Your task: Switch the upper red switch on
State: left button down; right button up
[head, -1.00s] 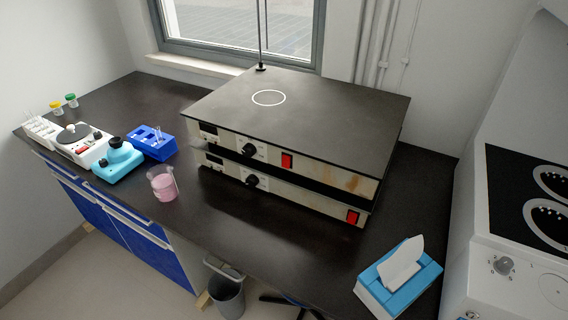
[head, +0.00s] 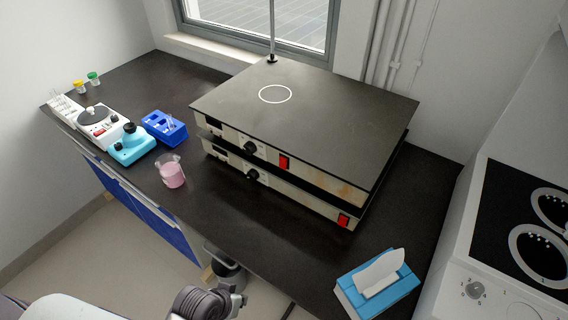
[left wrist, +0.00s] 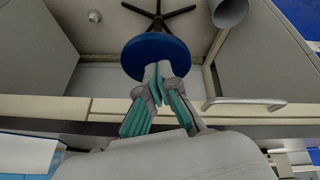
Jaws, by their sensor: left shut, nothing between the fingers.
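Two stacked hotplate units with a black top (head: 340,110) stand on the dark bench. The upper red switch (head: 284,162) is on the upper unit's front panel, right of a black knob (head: 250,147). The lower unit has its own red switch (head: 343,220) further right. I cannot tell the switch position. Part of my left arm shows low in the head view, below the bench front and well away from the switch. In the left wrist view my left gripper (left wrist: 158,72) is shut and empty, with teal finger pads. My right gripper is not in view.
A beaker of pink liquid (head: 171,172), a blue tube rack (head: 165,129) and a light-blue device (head: 131,148) stand left of the units. A tissue box (head: 350,292) sits at the front right. A blue stool (left wrist: 135,52) and bin (left wrist: 230,10) are below the bench.

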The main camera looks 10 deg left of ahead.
aim_at(282, 167)
pick_arm(q)
jog(key=w+d+r+n+t+h, duration=0.1)
jog(key=w+r, duration=0.1)
jog(key=r, duration=0.1)
jog(key=w+d+r+t, duration=0.1)
jog(key=w+r, duration=0.1)
jog(key=r, duration=0.1)
jog(key=w+d+r+n+t+h+p, duration=0.1)
jog(key=r, duration=0.1)
jog(key=shift+w+r+n+h, duration=0.3)
jog(key=shift+w+r, duration=0.1)
jog(key=w+r+n+t, duration=0.1)
jog(key=w+r+n+h, duration=0.1)
jog(key=r, duration=0.1)
jog(key=w+r+n+t, duration=0.1)
jog(key=r, duration=0.1)
jog(key=shift+w+d+t+h+p, duration=0.1)
jog(key=shift+w+t+h+p, duration=0.2)
jog(key=w+a+r+n+t, duration=0.5)
jog(key=r+n, duration=0.2)
jog(key=n, duration=0.1)
jog(key=shift+w+a+r+n, duration=0.15)
jog(key=shift+w+a+n, duration=0.15)
jog(key=shift+w, duration=0.1)
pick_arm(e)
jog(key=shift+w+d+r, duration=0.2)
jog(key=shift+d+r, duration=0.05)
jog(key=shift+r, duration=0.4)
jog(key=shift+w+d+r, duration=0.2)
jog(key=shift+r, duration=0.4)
